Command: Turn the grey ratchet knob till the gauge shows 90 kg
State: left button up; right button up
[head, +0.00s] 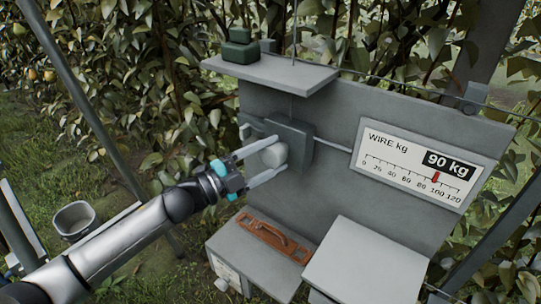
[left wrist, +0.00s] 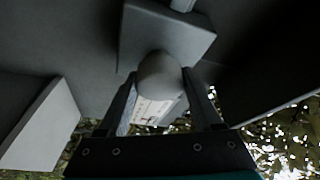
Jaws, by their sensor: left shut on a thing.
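The grey ratchet knob (head: 274,155) is a rounded, light grey piece on the front of a dark grey block (head: 297,134) on the upright panel. My left gripper (head: 279,155) is shut on the knob, one finger on each side. In the left wrist view the knob (left wrist: 160,75) sits between the two fingers. The white gauge (head: 416,165), marked "WIRE kg", is right of the knob. Its red pointer (head: 435,178) stands between 80 and 100, under a black label reading "90 kg". My right gripper is not in view.
A shelf (head: 270,72) with a green block (head: 240,46) juts out above the knob. Below are a grey box with an orange-brown handled tool (head: 274,238) and a pale box (head: 366,262). A grey bucket (head: 73,220) stands at the left. Leafy hedge lies behind.

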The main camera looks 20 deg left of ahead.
pick_arm(q)
jog(key=o, duration=1.4)
jog(key=shift+b+v, duration=1.25)
jog(key=shift+v, duration=6.4)
